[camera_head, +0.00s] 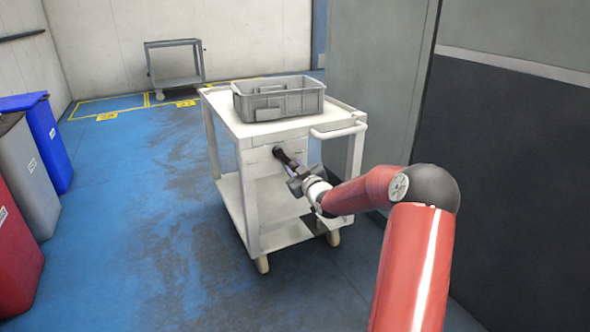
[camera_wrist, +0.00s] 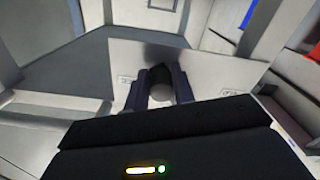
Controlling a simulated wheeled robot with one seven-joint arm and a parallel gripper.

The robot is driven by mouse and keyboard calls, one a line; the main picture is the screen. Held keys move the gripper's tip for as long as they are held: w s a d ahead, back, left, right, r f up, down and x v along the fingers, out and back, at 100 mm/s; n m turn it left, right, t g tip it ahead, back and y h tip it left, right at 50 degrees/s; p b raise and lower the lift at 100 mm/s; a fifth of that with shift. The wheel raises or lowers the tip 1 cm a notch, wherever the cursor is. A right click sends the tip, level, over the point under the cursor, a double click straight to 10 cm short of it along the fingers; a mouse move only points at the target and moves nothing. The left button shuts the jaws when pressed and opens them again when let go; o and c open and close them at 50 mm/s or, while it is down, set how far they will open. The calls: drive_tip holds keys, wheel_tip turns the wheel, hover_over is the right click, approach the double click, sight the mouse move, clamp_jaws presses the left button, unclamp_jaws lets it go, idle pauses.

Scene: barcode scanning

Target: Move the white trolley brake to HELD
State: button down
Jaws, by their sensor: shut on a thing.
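The white trolley (camera_head: 247,129) stands in the middle of the head view, with a pale panel (camera_head: 262,162) on its near side below the top. The dark brake lever (camera_head: 281,153) sticks out from this panel. My gripper (camera_head: 290,165) reaches it from the lower right. In the wrist view my gripper (camera_wrist: 161,90) has its two dark fingers on either side of the lever's rounded end (camera_wrist: 161,74), shut on it. Small markings (camera_wrist: 124,80) show on the panel to both sides of the lever, too blurred to read. I cannot tell which setting the lever is at.
A grey crate (camera_head: 280,99) sits on the trolley top, beside the white push handle (camera_head: 338,131). A grey cart (camera_head: 174,66) stands far back. Blue (camera_head: 48,140), grey (camera_head: 28,175) and red (camera_head: 15,240) bins line the left. A dark wall (camera_head: 510,170) is close on the right. Blue floor left of the trolley is clear.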

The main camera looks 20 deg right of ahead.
drive_tip(key=a+m, duration=0.1)
drive_tip(key=m, duration=0.2)
drive_tip(key=a+m+b, duration=0.1)
drive_tip(key=a+m, duration=0.1)
drive_tip(key=m, duration=0.1)
drive_tip(key=a+f+m, duration=0.1)
drive_tip(key=a+m, duration=0.1)
drive_tip(key=m, duration=0.1)
drive_tip(key=shift+s+f+b, duration=0.1)
drive_tip(key=shift+b, duration=0.2)
drive_tip(key=a+m, duration=0.2)
drive_tip(key=m, duration=0.1)
drive_tip(key=shift+r, duration=0.25)
drive_tip(key=shift+a+r+m+p, duration=0.25)
drive_tip(key=shift+a+m, duration=0.2)
drive_tip(key=shift+m, duration=0.55)
drive_tip(key=shift+a+r+m+p, duration=0.1)
drive_tip(key=shift+a+r+m, duration=0.25)
drive_tip(key=shift+m, duration=0.65)
drive_tip(key=shift+a, duration=0.2)
drive_tip(key=c, duration=1.2)
unclamp_jaws()
drive_tip(key=shift+s, duration=0.15)
